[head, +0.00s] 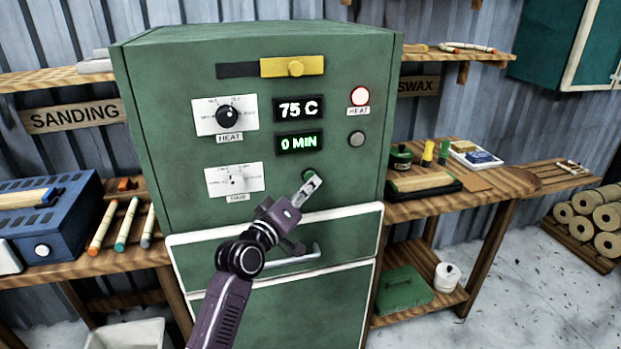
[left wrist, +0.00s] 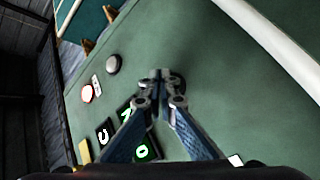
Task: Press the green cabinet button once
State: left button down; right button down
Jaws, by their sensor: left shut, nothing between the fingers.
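The green cabinet button (head: 308,175) is on the front of the green cabinet (head: 345,185), below the 0 MIN display (head: 299,143). My left gripper (head: 309,182) is shut and empty, with its tips at the button and covering much of it. In the left wrist view the closed fingertips (left wrist: 161,77) sit in front of a dark round rim (left wrist: 180,81) on the green panel. I cannot tell whether the tips touch the button or whether it is pushed in. My right gripper is not in view.
The panel also has a grey round button (head: 356,139), a lit HEAT lamp (head: 360,96), a 75 C display (head: 299,108), dials and a yellow slider (head: 293,67). A drawer handle (head: 290,258) sticks out below my left gripper. Shelves with tools flank the cabinet.

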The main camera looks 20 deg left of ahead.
pick_arm(q)
jog(key=shift+w+a, duration=0.25)
jog(key=shift+w, duration=0.05)
dwell(0.6)
jog(key=shift+s+d, duration=0.1)
dwell(0.3)
jog(key=shift+s+d+p, duration=0.4)
jog(key=shift+s+p, duration=0.05)
jog(key=shift+s, duration=0.15)
jog(key=s+d+p, duration=0.1)
jog(key=s, duration=0.1)
jog(key=s+d+p, duration=0.1)
jog(key=s+p, duration=0.1)
jog(key=shift+d, duration=0.4)
dwell(0.6)
